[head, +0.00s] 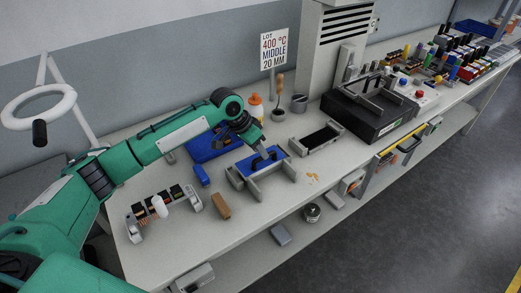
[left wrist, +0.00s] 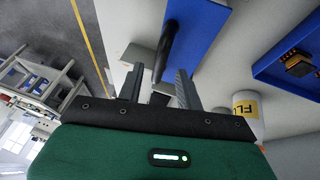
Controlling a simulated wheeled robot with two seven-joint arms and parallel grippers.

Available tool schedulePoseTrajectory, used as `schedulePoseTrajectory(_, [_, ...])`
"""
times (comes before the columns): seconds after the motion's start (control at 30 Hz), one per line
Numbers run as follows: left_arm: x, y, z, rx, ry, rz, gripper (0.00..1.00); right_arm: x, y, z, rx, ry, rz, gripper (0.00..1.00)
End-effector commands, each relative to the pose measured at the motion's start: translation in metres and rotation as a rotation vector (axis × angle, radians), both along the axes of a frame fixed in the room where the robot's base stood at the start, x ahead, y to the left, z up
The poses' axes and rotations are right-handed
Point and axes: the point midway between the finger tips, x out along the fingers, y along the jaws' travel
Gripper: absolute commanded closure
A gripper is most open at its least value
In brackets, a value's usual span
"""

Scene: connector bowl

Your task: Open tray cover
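The blue tray cover (head: 240,180) lies on a grey tray fixture (head: 272,184) near the middle of the bench in the head view. The cover also shows in the left wrist view (left wrist: 205,30), with a dark bar handle (left wrist: 166,45) standing on it. My left gripper (head: 262,156) reaches down over the cover from the left. In the left wrist view its two grey fingers (left wrist: 157,82) are apart, and the handle's near end shows between them with gaps at both sides. I cannot tell how deep the handle sits between the fingers. My right gripper is not in view.
A blue bin (head: 205,150) lies behind the left arm. A dark open tray (head: 320,138) and a black machine (head: 370,112) stand to the right. A rack (head: 163,211), a brown block (head: 221,206) and a blue block (head: 202,175) lie at the left. The bench front is mostly clear.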

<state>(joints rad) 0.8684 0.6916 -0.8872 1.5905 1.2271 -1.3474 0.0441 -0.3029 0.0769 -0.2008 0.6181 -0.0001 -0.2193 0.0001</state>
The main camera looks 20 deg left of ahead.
Motion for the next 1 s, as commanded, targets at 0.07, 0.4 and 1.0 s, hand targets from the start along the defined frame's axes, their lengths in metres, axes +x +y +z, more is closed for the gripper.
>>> schedulePoseTrajectory(0.07, [0.002,-0.004,-0.007,-0.001,0.001,0.001,0.64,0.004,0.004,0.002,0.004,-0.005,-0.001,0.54])
schedulePoseTrajectory(0.4, [0.003,-0.007,-0.016,0.000,-0.001,-0.001,0.64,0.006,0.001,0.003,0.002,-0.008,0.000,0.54])
schedulePoseTrajectory(1.0, [-0.002,-0.014,-0.013,0.000,0.001,-0.002,1.00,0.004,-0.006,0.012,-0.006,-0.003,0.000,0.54])
